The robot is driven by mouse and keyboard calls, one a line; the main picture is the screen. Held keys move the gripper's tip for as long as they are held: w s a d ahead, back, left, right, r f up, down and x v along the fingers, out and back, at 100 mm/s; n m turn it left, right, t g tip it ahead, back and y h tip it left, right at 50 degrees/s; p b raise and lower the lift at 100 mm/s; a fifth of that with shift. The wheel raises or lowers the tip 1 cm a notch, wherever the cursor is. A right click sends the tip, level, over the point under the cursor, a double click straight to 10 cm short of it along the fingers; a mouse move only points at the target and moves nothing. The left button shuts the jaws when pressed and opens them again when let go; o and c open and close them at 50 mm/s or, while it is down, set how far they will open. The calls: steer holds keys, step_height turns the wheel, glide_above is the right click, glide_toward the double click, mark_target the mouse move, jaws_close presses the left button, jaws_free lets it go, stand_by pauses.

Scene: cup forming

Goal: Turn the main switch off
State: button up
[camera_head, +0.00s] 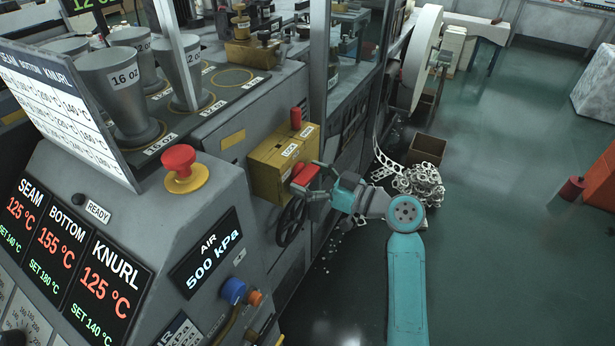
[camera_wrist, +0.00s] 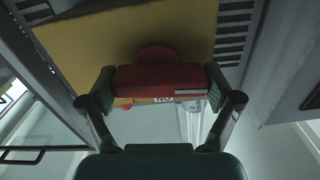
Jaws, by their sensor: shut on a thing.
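The main switch is a yellow box (camera_head: 268,172) on the side of the grey machine, with a red handle (camera_head: 304,175) on its front. Small white labels sit on its face. My gripper (camera_head: 311,181) is in front of the box, with its fingers on either side of the handle. In the wrist view, the red handle (camera_wrist: 160,79) lies crosswise between the pads of my gripper (camera_wrist: 160,88), which is shut on it. A red round base (camera_wrist: 155,53) shows behind it on the yellow face (camera_wrist: 90,45). I cannot read which position the handle points to.
A black handwheel (camera_head: 291,222) is just below the box. A red upright part (camera_head: 296,118) stands at the box's top. A red mushroom button (camera_head: 179,158) is on the nearer console.

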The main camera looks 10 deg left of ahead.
steer(key=shift+f+n, duration=0.1)
steer(key=shift+n, duration=0.4)
steer(key=o, duration=0.9)
steer(key=shift+c, duration=0.2)
steer(key=shift+d, duration=0.15)
steer(key=v, duration=1.1)
steer(key=shift+s+d, duration=0.15)
steer(key=shift+d, duration=0.25)
